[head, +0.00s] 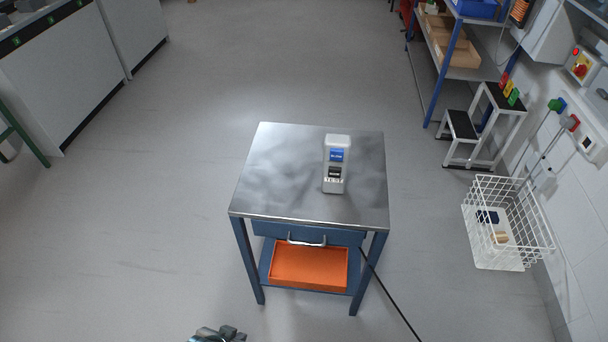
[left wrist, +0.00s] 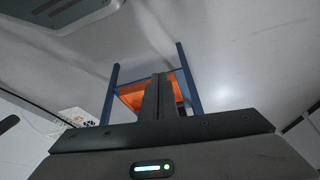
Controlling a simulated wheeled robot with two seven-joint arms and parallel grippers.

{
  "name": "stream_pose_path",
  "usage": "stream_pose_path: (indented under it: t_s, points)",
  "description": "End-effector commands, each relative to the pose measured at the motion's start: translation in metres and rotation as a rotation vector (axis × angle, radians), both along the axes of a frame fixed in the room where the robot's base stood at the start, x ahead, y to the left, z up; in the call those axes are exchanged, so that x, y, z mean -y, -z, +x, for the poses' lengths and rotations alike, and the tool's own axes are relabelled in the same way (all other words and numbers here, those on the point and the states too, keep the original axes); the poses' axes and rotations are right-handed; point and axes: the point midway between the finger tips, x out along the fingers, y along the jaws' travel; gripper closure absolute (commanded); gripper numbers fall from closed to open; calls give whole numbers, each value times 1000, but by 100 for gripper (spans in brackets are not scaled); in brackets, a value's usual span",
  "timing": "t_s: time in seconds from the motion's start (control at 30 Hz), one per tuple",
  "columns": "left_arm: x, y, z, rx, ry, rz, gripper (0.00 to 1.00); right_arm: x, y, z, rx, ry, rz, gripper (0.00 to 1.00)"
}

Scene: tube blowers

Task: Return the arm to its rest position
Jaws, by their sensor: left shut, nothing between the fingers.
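My left gripper (head: 218,334) shows only in part at the bottom edge of the head view, in front of the table and apart from it. In the left wrist view its two fingers (left wrist: 158,96) are shut together with nothing between them. My right gripper is in neither view. The steel-topped table (head: 285,170) stands in the middle of the head view. A white and grey device (head: 336,165) with a blue display stands upright on it. Most of my left arm is hidden below the frame.
An orange tray (head: 308,267) sits on the table's lower shelf; it also shows in the left wrist view (left wrist: 132,97). A black cable (head: 390,294) runs from the table to the floor. A wire basket (head: 508,222) and step stool (head: 485,125) stand right. Floor left is clear.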

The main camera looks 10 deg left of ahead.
Motion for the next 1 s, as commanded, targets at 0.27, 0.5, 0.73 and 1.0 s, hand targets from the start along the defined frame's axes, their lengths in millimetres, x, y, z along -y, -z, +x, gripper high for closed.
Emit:
stream_pose_path:
  t_s: [0.27,0.5,0.73,1.0]
  points:
    - [17,105,9,74,15,-32,100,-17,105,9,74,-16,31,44]
    - [27,176,-5,144,31,-58,100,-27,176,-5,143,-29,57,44]
    - [30,208,-19,187,39,-72,100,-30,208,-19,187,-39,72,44]
    - [31,212,-22,196,40,-76,100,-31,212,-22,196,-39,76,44]
